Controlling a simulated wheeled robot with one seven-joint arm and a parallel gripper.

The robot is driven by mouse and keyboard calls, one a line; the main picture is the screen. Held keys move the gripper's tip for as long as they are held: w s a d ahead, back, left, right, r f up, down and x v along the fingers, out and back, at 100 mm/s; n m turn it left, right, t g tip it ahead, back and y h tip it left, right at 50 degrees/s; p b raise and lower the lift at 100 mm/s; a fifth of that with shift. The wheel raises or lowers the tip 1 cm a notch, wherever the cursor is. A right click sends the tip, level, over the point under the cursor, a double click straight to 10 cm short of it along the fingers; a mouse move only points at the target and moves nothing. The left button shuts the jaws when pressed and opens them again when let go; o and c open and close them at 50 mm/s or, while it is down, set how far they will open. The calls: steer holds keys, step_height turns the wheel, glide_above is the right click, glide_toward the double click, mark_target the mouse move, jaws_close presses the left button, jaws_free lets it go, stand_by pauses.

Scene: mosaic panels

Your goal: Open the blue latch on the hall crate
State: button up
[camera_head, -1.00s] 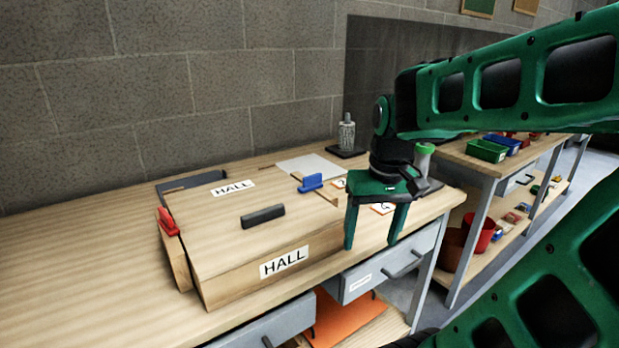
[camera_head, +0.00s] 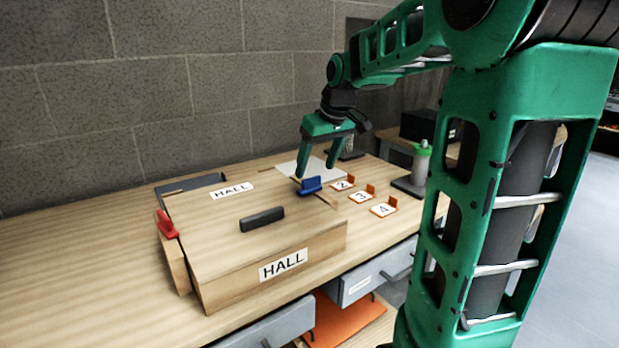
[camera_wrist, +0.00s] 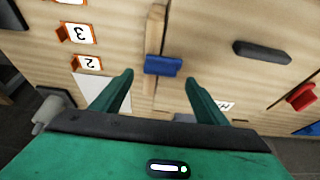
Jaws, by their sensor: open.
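The wooden hall crate (camera_head: 222,275) stands on the workbench with its lid down and "HALL" labels on top and front. The blue latch (camera_head: 310,186) sits at the crate's right edge; it also shows in the wrist view (camera_wrist: 163,66), on a wooden strip. A red latch (camera_head: 166,225) is at the crate's left edge. My green gripper (camera_head: 315,172) is over the crate's right side, behind and just above the blue latch. In the wrist view my gripper (camera_wrist: 158,82) is open, its fingers apart on either side of the latch, with nothing held.
A dark handle (camera_head: 262,219) lies on the lid. Orange number stands, such as 3 (camera_head: 362,194) and 4 (camera_head: 383,208), stand right of the crate. A green-capped bottle (camera_head: 420,162) is farther right. A white sheet (camera_head: 318,168) lies behind. The bench's left is clear.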

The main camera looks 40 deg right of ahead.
mark_target(312, 178)
steer(key=shift+x, duration=2.25)
steer(key=c, duration=1.1)
